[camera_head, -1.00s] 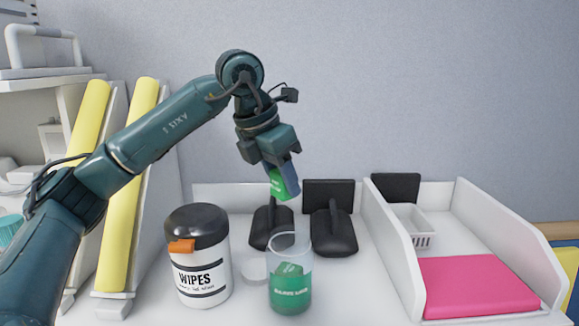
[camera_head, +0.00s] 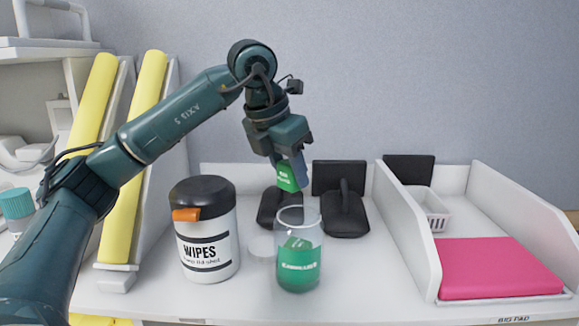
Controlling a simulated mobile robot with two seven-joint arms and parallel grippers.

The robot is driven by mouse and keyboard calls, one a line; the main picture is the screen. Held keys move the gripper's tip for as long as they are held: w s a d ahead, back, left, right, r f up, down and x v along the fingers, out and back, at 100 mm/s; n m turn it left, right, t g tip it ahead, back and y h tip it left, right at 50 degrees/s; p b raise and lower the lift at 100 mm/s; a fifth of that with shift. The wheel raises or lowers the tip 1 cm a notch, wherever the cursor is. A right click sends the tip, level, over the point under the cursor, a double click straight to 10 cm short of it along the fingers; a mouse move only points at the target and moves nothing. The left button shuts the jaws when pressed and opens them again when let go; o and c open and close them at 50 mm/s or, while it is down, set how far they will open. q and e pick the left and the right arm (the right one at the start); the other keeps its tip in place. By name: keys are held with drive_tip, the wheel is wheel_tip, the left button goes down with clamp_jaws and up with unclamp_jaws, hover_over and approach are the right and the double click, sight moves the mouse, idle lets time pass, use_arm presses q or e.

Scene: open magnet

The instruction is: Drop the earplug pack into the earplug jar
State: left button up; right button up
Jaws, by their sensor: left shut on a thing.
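My left gripper (camera_head: 290,168) comes in from the upper left and points down. It is shut on the green earplug pack (camera_head: 287,179), which hangs between its fingers. The pack is above and slightly behind the clear earplug jar (camera_head: 299,258), with a gap between them. The jar stands upright on the white counter, has an open top and a green label, and some green content shows inside. A pale round lid (camera_head: 262,246) lies to the left of the jar. My right gripper is not in view.
A wipes tub (camera_head: 208,245) with a black lid stands left of the jar. Black padded items (camera_head: 345,212) stand behind it. On the right a white tray (camera_head: 411,226) holds a pink pad (camera_head: 497,268) and a small white basket (camera_head: 430,208). Yellow pads (camera_head: 137,150) lean at left.

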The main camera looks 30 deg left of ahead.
use_arm(q)
drive_tip(key=o, duration=1)
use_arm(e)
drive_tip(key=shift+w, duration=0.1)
use_arm(q)
drive_tip(key=shift+r, duration=0.1)
drive_tip(key=p+v, duration=0.1)
drive_tip(key=v, duration=1.2)
drive_tip(key=shift+s, duration=0.15)
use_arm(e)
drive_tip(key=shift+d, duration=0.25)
